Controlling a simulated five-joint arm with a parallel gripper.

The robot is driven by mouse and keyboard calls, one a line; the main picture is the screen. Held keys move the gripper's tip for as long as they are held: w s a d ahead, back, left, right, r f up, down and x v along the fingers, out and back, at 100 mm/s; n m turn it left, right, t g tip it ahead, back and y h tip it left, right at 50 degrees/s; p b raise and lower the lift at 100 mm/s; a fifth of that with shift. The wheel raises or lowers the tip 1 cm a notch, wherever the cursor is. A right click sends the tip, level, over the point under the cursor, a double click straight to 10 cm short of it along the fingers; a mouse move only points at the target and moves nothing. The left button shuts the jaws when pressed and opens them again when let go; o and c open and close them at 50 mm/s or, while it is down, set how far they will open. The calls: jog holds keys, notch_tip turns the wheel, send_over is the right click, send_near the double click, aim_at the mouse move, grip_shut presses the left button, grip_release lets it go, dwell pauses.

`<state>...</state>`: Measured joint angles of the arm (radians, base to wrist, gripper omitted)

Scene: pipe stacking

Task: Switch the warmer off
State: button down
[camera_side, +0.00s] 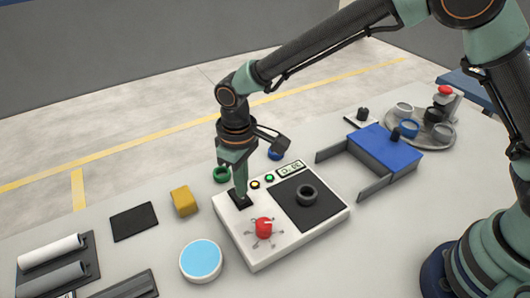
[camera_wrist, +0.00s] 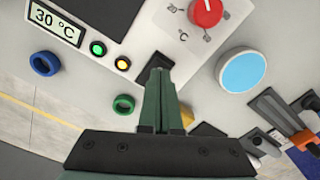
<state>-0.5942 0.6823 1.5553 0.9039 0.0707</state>
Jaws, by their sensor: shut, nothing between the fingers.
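The warmer (camera_side: 285,243) is a white box with a dark plate (camera_side: 325,215), a red knob (camera_side: 263,228) and a small display (camera_side: 291,169) reading 30 °C. A green lamp (camera_wrist: 98,48) and a yellow lamp (camera_wrist: 122,63) beside the display look lit. A black switch (camera_side: 233,204) sits at the warmer's far left corner. My gripper (camera_side: 241,194) is shut and empty, pointing down with its tips at the switch. In the wrist view the fingers partly hide the switch (camera_wrist: 155,63); I cannot tell contact or which way it is tipped.
A dark ring (camera_side: 307,195) lies on the plate. Around the warmer are a green ring (camera_side: 222,174), a blue ring (camera_side: 275,154), a yellow block (camera_side: 184,201) and a light-blue disc (camera_side: 201,260). A blue box with grey arms (camera_side: 388,148) stands to the right.

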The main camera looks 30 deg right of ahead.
jog(key=shift+f, duration=1)
dwell(0.9)
jog(key=shift+r, duration=3.55)
jog(key=shift+d+r, duration=0.1)
jog(key=s+d+r+m+t, duration=0.2)
jog(key=d+r+m+t, duration=0.1)
jog(key=d+r, duration=1)
jog(key=s+d+m+t, duration=0.2)
jog(key=s+d, duration=0.6)
jog(key=d, duration=0.5)
jog(key=shift+s+d+m+t, duration=0.15)
jog(key=shift+s+m+t, duration=0.2)
jog(key=shift+m, duration=0.15)
